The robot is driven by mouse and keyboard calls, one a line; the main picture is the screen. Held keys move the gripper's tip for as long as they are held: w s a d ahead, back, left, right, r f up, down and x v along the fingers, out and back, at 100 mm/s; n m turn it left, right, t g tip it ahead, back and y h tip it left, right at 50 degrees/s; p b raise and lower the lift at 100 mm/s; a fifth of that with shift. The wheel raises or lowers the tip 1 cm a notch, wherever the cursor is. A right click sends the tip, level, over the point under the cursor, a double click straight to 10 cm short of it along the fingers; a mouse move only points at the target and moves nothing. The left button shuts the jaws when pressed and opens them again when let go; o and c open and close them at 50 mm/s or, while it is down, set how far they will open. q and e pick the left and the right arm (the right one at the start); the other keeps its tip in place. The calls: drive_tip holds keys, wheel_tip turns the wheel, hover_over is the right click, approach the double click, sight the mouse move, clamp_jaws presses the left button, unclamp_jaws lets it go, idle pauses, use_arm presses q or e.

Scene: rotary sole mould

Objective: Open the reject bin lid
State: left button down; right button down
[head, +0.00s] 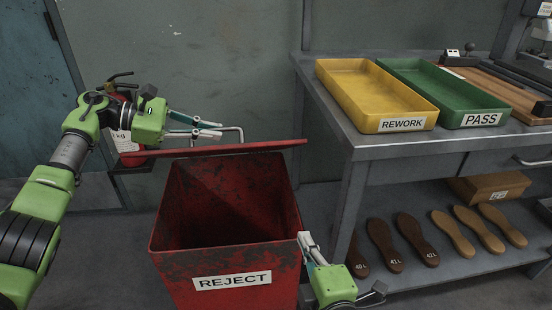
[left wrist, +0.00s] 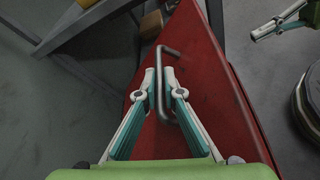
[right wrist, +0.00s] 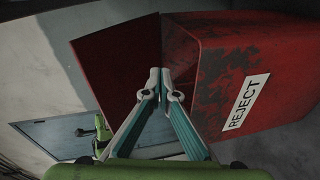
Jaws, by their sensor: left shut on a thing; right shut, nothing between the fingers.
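The red reject bin (head: 225,262) stands in the middle of the head view with its dark interior exposed. Its red lid (head: 255,148) is raised at the back, seen nearly edge-on. In the right wrist view the lid (right wrist: 120,62) stands swung up from the bin (right wrist: 225,85). My left gripper (head: 218,129) is shut on the lid's metal handle (head: 238,130); in the left wrist view the fingers meet at the handle bar (left wrist: 180,57). My right gripper (head: 304,240) is shut and empty by the bin's right front corner; whether it touches the bin I cannot tell.
A grey workbench (head: 370,139) stands right, with a yellow REWORK tray (head: 350,98) and a green PASS tray (head: 462,113). Shoe soles (head: 383,243) lie on its lower shelf. A red extinguisher (head: 133,158) is behind my left arm. The wall is close behind the bin.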

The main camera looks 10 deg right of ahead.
drive_tip(key=a+r+n+t+h, duration=0.15)
drive_tip(key=r+n, duration=0.25)
drive_tip(key=n, duration=0.5)
drive_tip(key=a+r+n+t, duration=0.2)
drive_tip(key=a+r+n, duration=0.15)
drive_tip(key=n, duration=0.55)
drive_tip(key=w+r, duration=0.5)
drive_tip(key=w, duration=0.7)
drive_tip(key=shift+w+d+r+n, duration=0.3)
drive_tip(key=shift+r, duration=0.05)
